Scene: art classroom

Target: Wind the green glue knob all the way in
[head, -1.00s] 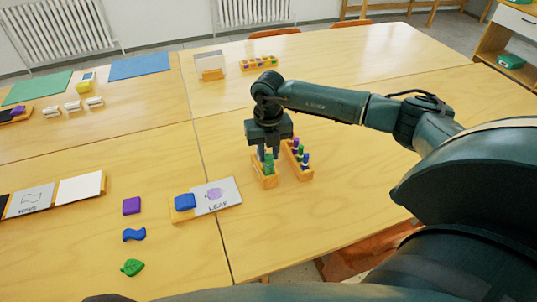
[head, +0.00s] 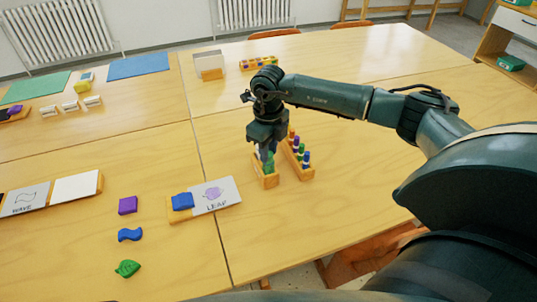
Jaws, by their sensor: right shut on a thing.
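My right gripper (head: 265,152) points down over a small wooden rack (head: 270,182) in the middle of the near right table. It is shut on the green glue knob (head: 269,166), which shows just below the fingers. The fingers and wrist hide part of the knob and the back of the rack, so how far the knob is wound in cannot be told. My left gripper is not in view.
A second wooden rack with several coloured sticks (head: 301,155) stands close to the right. To the left are a leaf card (head: 217,195), a blue block (head: 182,201), a purple square (head: 128,205), a blue wave (head: 130,235) and a green leaf (head: 127,268). The table right of the racks is clear.

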